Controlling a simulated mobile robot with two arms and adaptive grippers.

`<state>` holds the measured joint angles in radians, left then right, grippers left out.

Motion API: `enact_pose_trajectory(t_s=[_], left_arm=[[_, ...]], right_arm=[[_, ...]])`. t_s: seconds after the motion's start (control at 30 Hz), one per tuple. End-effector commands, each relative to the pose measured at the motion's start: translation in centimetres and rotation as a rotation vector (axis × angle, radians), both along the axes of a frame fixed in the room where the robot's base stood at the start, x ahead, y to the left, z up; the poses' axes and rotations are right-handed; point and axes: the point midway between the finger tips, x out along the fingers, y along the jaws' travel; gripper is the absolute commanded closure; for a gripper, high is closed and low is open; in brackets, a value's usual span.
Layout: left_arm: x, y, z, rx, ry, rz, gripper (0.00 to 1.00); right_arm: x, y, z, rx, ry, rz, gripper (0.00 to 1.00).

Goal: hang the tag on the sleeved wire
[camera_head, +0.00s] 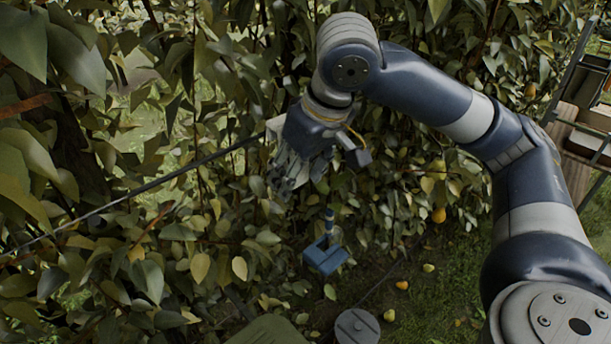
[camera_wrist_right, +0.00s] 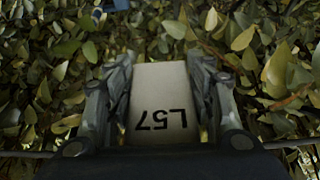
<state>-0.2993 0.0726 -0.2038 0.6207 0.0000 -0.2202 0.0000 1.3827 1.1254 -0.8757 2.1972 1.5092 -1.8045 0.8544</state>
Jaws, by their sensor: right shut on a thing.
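The tag (camera_wrist_right: 160,85) is a pale plate printed L57, upside down in the right wrist view. My right gripper (camera_wrist_right: 162,88) is shut on it, with one finger along each side. In the head view the right gripper (camera_head: 290,172) points down in front of the foliage, and only pale bits of the tag show around it. The sleeved wire (camera_head: 150,184) is a dark line rising from the lower left to the gripper. It passes behind or beside the hand; whether the tag touches it cannot be told. My left gripper is not in view.
Dense pear leaves and branches surround the hand. A blue object (camera_head: 325,258) with an upright blue handle is below the gripper. Fallen pears (camera_head: 402,285) lie on the grass at lower right. A rack with wooden boxes (camera_head: 590,120) stands at the right edge.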

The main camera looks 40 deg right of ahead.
Motion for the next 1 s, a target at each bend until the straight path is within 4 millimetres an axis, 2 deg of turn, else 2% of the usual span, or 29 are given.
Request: enact_pose_trajectory(t_s=[0.3,0.73,1.0], left_arm=[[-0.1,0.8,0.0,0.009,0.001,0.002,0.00],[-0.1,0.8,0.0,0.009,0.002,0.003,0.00],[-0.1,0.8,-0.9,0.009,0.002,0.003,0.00]], right_arm=[[2.6,0.4,0.0,0.001,-0.001,0.000,0.75],[6.0,0.9,0.1,0.001,-0.001,0.001,0.75],[6.0,0.8,-2.0,0.000,0.000,0.001,0.75]])
